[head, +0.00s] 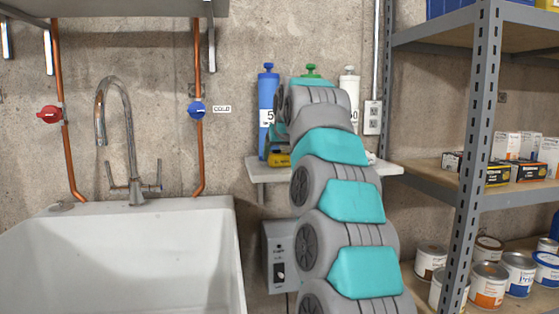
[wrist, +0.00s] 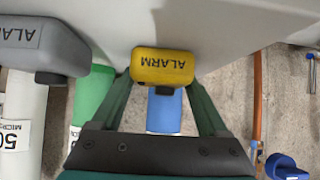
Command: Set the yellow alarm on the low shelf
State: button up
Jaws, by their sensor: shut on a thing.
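The yellow alarm (wrist: 162,65) is between the two green fingers of my gripper (wrist: 162,78) in the wrist view, which looks upside down. The head view shows the yellow alarm (head: 279,159) at the left part of the low shelf (head: 266,173), in front of the bottles. It is at or just above the shelf top; I cannot tell whether it touches. My gripper is shut on it and is mostly hidden behind my arm in the head view. The pale shelf top (wrist: 120,22) fills the upper part of the wrist view.
A grey alarm (wrist: 42,50) stands beside the yellow one. Behind are a blue bottle (head: 267,105), a green bottle (wrist: 92,95) and a white bottle (head: 349,88). A sink (head: 130,250) is at left; a metal rack (head: 470,150) is at right.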

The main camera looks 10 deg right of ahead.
aim_at(281, 152)
jog(key=shift+r, duration=0.2)
jog(key=shift+r, duration=0.65)
jog(key=shift+d+r+p, duration=0.3)
jog(key=shift+r+p, duration=0.05)
jog(key=shift+r, duration=0.55)
jog(key=shift+a, duration=0.1)
